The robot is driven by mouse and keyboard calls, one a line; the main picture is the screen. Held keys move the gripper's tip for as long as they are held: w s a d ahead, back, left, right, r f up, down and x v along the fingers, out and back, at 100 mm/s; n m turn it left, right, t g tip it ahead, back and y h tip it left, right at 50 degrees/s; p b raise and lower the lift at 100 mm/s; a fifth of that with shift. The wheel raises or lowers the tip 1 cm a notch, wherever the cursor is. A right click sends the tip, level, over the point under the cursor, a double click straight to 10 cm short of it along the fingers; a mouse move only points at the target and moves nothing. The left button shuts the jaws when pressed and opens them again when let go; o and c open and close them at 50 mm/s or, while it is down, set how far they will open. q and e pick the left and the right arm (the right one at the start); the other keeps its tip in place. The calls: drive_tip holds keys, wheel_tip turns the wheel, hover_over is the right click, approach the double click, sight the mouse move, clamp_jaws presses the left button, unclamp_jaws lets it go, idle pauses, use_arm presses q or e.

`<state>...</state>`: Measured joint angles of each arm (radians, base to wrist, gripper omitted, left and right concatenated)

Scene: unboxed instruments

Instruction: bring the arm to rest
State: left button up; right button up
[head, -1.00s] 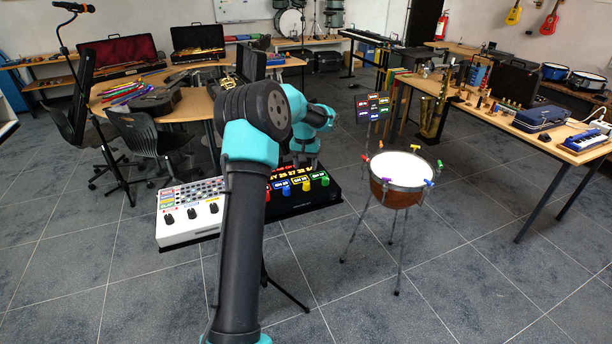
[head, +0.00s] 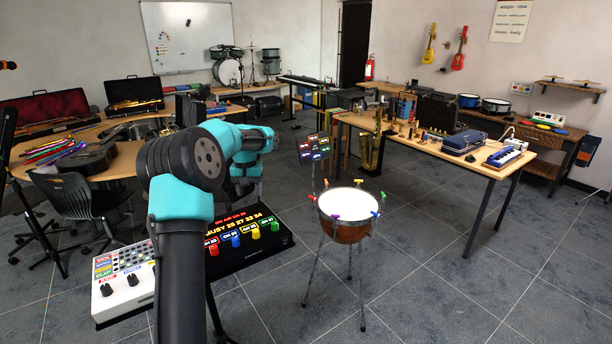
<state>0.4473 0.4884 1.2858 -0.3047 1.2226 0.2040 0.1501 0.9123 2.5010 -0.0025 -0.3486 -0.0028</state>
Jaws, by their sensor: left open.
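My left arm (head: 180,240) rises from the bottom of the head view, bends at a teal and black elbow, and reaches away to the right. Its wrist turns down above the back of the black channel box. My left gripper (head: 243,192) is at the end of this wrist, small and mostly hidden by the arm. It is open, and I see nothing held in it. My right gripper is not in view.
Close to the arm are a white drum machine (head: 125,290) and a black channel box (head: 262,246) with coloured knobs. A drum (head: 345,230) on thin legs stands to the right, below a small labelled panel (head: 314,148). Floor at the lower right is clear.

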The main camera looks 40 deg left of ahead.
use_arm(q)
drive_tip(key=d+f+m+h, duration=0.2)
drive_tip(key=d+f+m, duration=0.1)
drive_tip(key=d+f, duration=2.15)
drive_tip(key=s+d+f+m, duration=0.1)
drive_tip(key=s+d+f, duration=0.5)
drive_tip(key=s+d, duration=0.3)
drive_tip(key=s+d+f+h, duration=0.1)
drive_tip(key=s+d+f, duration=0.6)
drive_tip(key=s, duration=0.5)
drive_tip(key=shift+d+f+m+t, duration=0.3)
drive_tip(key=shift+d+m, duration=0.1)
drive_tip(key=shift+d, duration=0.6)
drive_tip(key=shift+w, duration=0.1)
